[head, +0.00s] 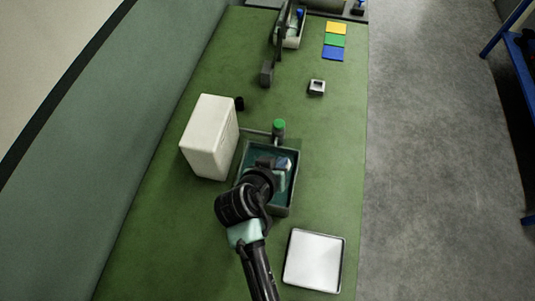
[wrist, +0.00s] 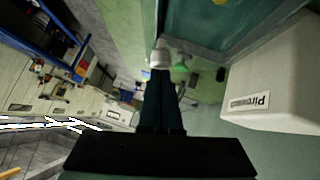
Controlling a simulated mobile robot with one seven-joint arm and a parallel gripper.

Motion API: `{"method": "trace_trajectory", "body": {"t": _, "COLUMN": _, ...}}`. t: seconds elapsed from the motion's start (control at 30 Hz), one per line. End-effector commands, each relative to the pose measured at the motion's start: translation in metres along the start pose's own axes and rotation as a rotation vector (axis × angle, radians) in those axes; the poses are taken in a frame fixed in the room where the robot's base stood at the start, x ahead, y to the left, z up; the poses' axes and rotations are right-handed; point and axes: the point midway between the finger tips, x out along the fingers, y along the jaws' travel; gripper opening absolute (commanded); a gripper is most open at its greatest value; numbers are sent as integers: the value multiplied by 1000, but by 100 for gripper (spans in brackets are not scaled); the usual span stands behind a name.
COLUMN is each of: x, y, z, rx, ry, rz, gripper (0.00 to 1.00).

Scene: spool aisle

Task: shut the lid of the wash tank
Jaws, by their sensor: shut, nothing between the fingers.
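The wash tank (head: 294,185) is a dark grey, square-rimmed tank with a teal inside, in the middle of the green bench in the head view. Its rim and teal inside also fill the top of the wrist view (wrist: 210,42). I cannot clearly make out the lid as a separate part, and my arm hides part of the tank. My gripper (head: 268,162) is over the tank in the head view. In the wrist view its dark fingers (wrist: 160,75) are together, with nothing held between them. I cannot tell whether they touch the tank.
A tall white box (head: 208,138) stands close left of the tank. A green-topped post (head: 279,127) stands just behind it. A white tray (head: 314,261) lies in front right. A small grey square block (head: 317,87) and coloured cards (head: 334,41) are farther back.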

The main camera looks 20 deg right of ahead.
Motion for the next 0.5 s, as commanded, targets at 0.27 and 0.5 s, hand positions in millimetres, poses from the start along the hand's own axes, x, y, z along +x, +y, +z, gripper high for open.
{"method": "trace_trajectory", "body": {"t": 0.27, "x": 21, "y": 11, "z": 21, "rx": 118, "ry": -1, "rz": -117, "gripper": 0}}
{"method": "trace_trajectory", "body": {"t": 0.5, "x": 30, "y": 14, "z": 30, "rx": 113, "ry": 0, "rz": -114, "gripper": 0}}
